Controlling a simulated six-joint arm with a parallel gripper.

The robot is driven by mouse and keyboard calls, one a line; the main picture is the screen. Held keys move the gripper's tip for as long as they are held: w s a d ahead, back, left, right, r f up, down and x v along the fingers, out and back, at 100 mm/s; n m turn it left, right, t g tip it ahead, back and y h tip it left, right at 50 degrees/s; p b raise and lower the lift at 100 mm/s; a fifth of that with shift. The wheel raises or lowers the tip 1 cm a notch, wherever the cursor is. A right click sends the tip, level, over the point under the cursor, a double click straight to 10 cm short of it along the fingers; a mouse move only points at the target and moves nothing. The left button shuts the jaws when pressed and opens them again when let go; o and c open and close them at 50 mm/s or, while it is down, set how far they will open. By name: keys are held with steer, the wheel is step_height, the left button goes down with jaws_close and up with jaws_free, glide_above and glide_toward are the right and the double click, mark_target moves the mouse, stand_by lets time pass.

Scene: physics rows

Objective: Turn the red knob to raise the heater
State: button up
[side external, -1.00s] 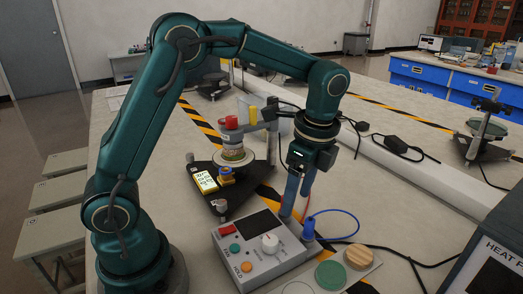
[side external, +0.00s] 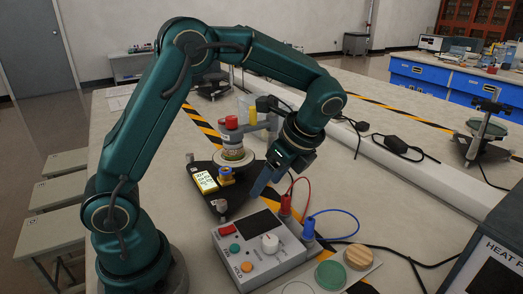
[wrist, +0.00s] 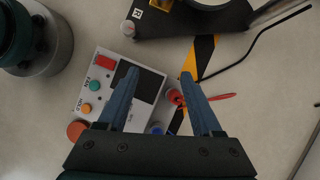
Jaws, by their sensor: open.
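In the side view, a red knob (side external: 231,122) sits on top of the apparatus (side external: 236,148), which stands on a black triangular base (side external: 200,172). My gripper (side external: 256,190) is to the right of and below the knob in the picture, with its fingers slanting down and left near the base's right edge, apart from the knob. In the wrist view, my gripper (wrist: 160,73) has its two blue fingers spread with nothing held between them. The red knob is not clear in the wrist view. I cannot make out which part is the heater.
A heater-labelled box (side external: 490,255) is at the right edge.

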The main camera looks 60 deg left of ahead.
mark_target(235, 122)
steer(key=a+r+y, duration=0.2)
steer(key=a+y, duration=0.2)
steer(key=a, duration=0.1)
steer(key=a+r+m+y, duration=0.1)
steer(key=a+r+y, duration=0.1)
steer(key=a+y, duration=0.2)
steer(key=a+r+g+y, duration=0.1)
steer(key=a+r+y, duration=0.2)
steer(key=a, duration=0.3)
steer(key=shift+w+a+y, duration=0.1)
steer(key=shift+w+y, duration=0.25)
steer(key=shift+y, duration=0.45)
steer(key=shift+a+f+m, duration=0.3)
steer(key=shift+f, duration=0.2)
steer(key=shift+s+a, duration=0.25)
steer(key=shift+a, duration=1)
steer(key=shift+s+a, duration=0.2)
steer(key=shift+a, duration=1)
jaws_close()
